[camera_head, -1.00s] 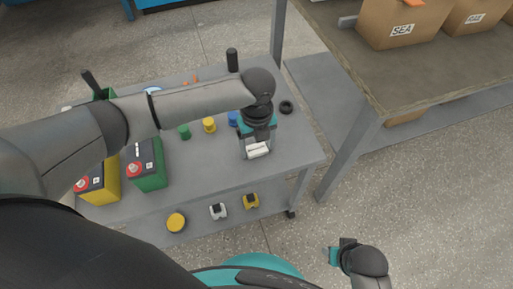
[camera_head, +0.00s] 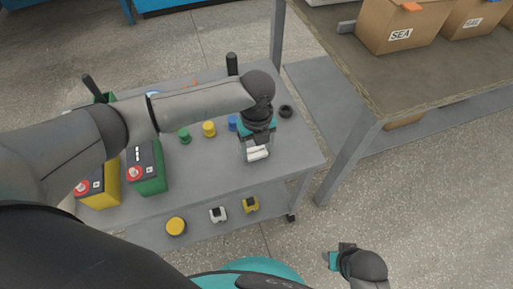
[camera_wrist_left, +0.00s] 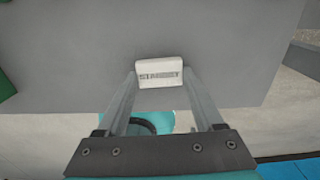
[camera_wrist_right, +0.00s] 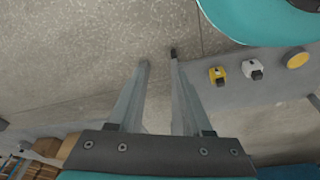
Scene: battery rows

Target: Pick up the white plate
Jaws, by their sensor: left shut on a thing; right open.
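The white plate (camera_head: 257,153) is a small white block over the right part of the grey cart top. In the left wrist view the white plate (camera_wrist_left: 160,74) shows dark lettering on its face, partly unreadable. My left gripper (camera_head: 256,150) is shut on the plate, with one finger at each side of it; it also shows in the left wrist view (camera_wrist_left: 161,80). I cannot tell whether the plate touches the cart top. My right gripper (camera_head: 334,257) is low, right of the cart, open and empty, as the right wrist view shows (camera_wrist_right: 159,60).
On the grey cart (camera_head: 213,175) stand a yellow battery (camera_head: 101,190), a green battery (camera_head: 150,175), green (camera_head: 184,134) and yellow (camera_head: 209,128) knobs, and a black ring (camera_head: 286,111). The lower shelf holds several small parts. A table with boxes (camera_head: 395,30) stands right.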

